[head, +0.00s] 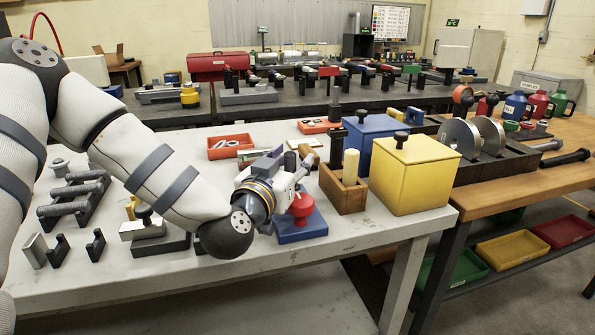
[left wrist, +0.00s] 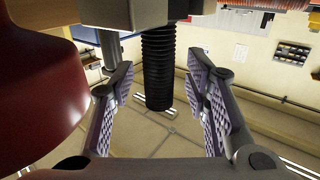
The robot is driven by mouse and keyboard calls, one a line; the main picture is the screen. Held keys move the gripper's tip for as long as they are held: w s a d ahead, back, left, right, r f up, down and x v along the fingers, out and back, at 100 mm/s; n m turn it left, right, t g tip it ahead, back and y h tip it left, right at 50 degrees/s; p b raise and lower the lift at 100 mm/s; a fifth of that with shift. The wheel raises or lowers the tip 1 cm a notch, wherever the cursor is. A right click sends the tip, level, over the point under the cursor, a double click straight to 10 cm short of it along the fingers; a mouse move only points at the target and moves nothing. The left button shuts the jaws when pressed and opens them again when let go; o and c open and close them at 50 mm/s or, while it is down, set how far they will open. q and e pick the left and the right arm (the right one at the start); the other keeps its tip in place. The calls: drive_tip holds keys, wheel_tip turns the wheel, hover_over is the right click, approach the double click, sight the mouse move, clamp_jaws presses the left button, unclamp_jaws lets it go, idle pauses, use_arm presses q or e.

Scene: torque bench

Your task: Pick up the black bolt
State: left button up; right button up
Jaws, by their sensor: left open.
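The black bolt (left wrist: 158,70) shows in the left wrist view as a ribbed black shank between my two open fingers, with clear gaps on both sides. Its one end meets a grey-beige block (left wrist: 150,12). In the head view a short dark upright cylinder (head: 291,161) stands just behind my left gripper; I cannot tell for sure that it is the same bolt. My left gripper (head: 302,172) is open, above the blue base with the red knob (head: 301,205), and seems to hold nothing. My right gripper is not in view.
A wooden holder (head: 343,192) and a yellow box (head: 415,175) stand right of the gripper, with a blue box (head: 372,133) behind. A red tray (head: 230,147) lies at the back left. Dark metal blocks stand left of my forearm.

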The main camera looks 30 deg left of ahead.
use_arm(q)
drive_tip(key=shift+s+d+r, duration=0.1)
drive_tip(key=shift+s+r, duration=0.05)
drive_tip(key=shift+s, duration=0.15)
drive_tip(key=shift+c, duration=0.9)
clamp_jaws()
drive_tip(key=shift+r, duration=0.1)
